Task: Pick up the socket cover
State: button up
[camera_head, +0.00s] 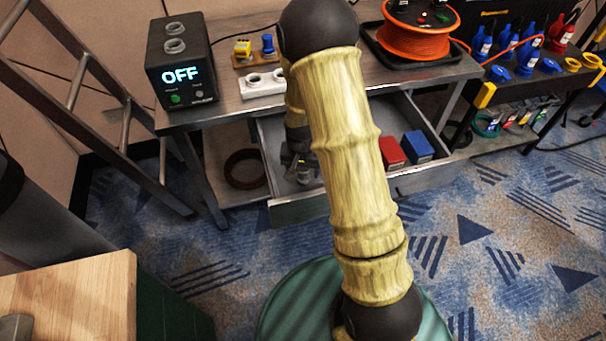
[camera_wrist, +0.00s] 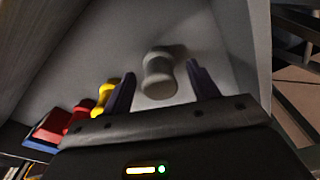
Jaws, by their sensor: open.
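My gripper (camera_head: 298,168) is down inside the open drawer (camera_head: 425,177), partly hidden by my arm in the head view. In the wrist view my gripper (camera_wrist: 160,72) is open, with its two dark fingers apart. A grey, rounded, waisted piece (camera_wrist: 158,75) lies between and just beyond the fingers on the drawer floor. It looks like the socket cover, but I cannot tell for certain. No finger visibly touches it. A yellow piece (camera_wrist: 104,96) and a red piece (camera_wrist: 77,116) lie left of the fingers.
A red box (camera_head: 391,152) and a blue box (camera_head: 417,146) lie in the drawer's right part. Drawer walls stand close around my gripper. Above are a white socket strip (camera_head: 262,86), a black box reading OFF (camera_head: 180,70) and an orange cable reel (camera_head: 415,38).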

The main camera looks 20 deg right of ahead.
jog(key=shift+c, duration=0.5)
jog(key=c, duration=1.1)
jog(key=shift+r, duration=0.1)
notch_tip(320, 180, up, 10)
jog(key=shift+f+p, duration=0.1)
jog(key=shift+p, duration=0.85)
